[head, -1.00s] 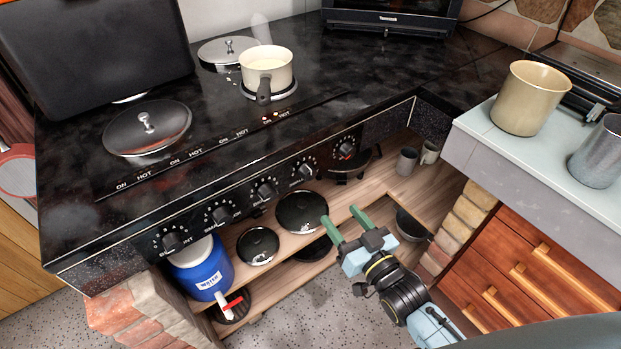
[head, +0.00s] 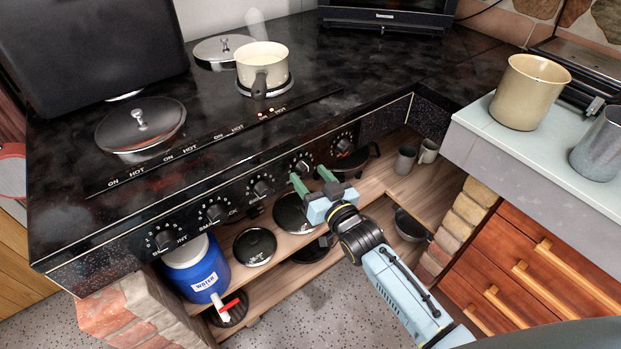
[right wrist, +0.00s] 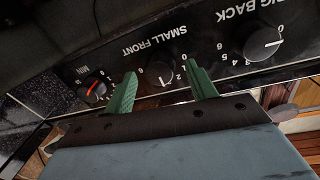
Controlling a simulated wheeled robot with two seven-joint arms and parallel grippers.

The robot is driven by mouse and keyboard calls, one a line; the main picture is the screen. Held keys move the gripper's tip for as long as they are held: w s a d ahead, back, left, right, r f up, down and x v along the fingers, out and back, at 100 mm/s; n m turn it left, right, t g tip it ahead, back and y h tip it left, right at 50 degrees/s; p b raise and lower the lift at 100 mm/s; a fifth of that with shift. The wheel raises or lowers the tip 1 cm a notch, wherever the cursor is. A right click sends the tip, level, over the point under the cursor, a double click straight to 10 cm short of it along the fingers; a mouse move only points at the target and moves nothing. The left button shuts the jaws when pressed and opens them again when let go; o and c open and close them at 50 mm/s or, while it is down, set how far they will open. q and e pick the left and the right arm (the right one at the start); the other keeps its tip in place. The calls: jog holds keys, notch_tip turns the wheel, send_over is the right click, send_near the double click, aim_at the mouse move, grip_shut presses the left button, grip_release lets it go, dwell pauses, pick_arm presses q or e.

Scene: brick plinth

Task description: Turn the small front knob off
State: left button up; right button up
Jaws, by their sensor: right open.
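The small front knob (head: 303,163) is a dark round dial on the stove's front panel, second from the right in the head view. In the right wrist view the knob (right wrist: 160,72) sits by its upside-down SMALL FRONT label, with a white mark toward its lower edge. My right gripper (head: 308,174) is open just in front of this knob. In the right wrist view its green fingers (right wrist: 160,76) appear on either side of the knob; I cannot tell whether they touch it. My left gripper is out of view.
The big back knob (right wrist: 263,42) and a red-marked knob (right wrist: 93,87) flank it closely. A cream saucepan (head: 262,66) stands on a burner above. Below, a shelf holds black lids (head: 254,247) and a blue water jug (head: 197,270). A drawer unit (head: 520,275) is to the right.

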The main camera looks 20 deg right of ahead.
jog(key=shift+w+a, duration=0.1)
jog(key=shift+w, duration=0.3)
jog(key=shift+c, duration=0.5)
jog(key=c, duration=0.9)
